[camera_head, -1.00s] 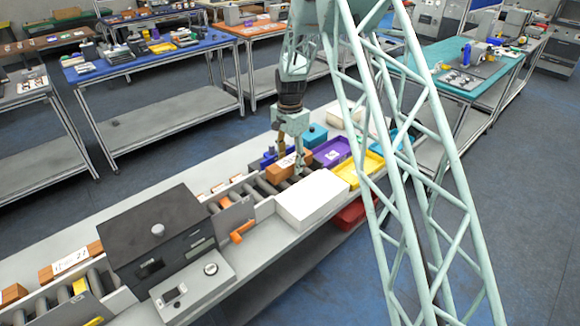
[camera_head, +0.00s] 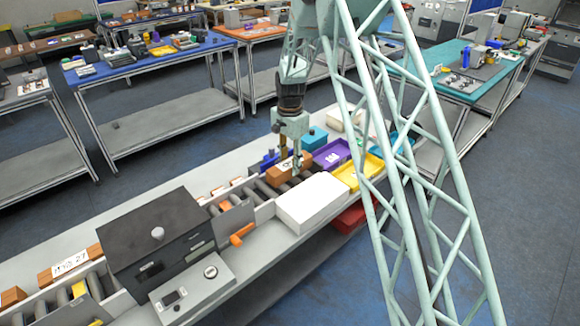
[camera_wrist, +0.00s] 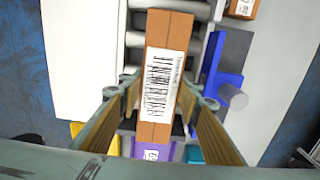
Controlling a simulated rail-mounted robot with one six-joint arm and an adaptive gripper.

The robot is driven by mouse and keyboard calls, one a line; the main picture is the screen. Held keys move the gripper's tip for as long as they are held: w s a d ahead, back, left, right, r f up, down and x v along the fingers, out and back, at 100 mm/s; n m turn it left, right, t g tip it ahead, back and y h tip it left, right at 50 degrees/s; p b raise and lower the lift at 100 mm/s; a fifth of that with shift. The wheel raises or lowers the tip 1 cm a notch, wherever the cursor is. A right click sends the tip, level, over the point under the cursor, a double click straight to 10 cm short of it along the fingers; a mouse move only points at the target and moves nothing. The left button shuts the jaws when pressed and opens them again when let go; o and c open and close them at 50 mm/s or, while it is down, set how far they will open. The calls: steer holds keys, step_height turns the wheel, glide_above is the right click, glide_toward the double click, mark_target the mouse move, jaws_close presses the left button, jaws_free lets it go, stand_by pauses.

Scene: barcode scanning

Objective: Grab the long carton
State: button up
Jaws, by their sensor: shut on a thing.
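The long carton (camera_wrist: 165,75) is a brown box with a white barcode label on its upper face. It lies between the two fingers of my gripper (camera_wrist: 163,97) in the wrist view, and the gripper is shut on it. In the head view the carton (camera_head: 288,164) is at the far end of the roller conveyor, with my gripper (camera_head: 292,160) pointing down over it. Whether its underside touches the rollers cannot be told.
A white box (camera_head: 313,200) stands close in front. Purple (camera_head: 332,153) and yellow (camera_head: 358,170) trays lie to the right, and a blue device (camera_head: 270,158) is close behind. A dark scanner housing (camera_head: 155,240) covers the conveyor at left, with another carton (camera_head: 70,265) beyond it.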

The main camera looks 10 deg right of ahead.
mark_target(290, 163)
steer(key=shift+r, duration=0.15)
steer(key=shift+r, duration=1.7)
steer(key=s+r, duration=0.1)
steer(key=s, duration=1.5)
steer(key=shift+a, duration=0.45)
steer(key=shift+r, duration=0.15)
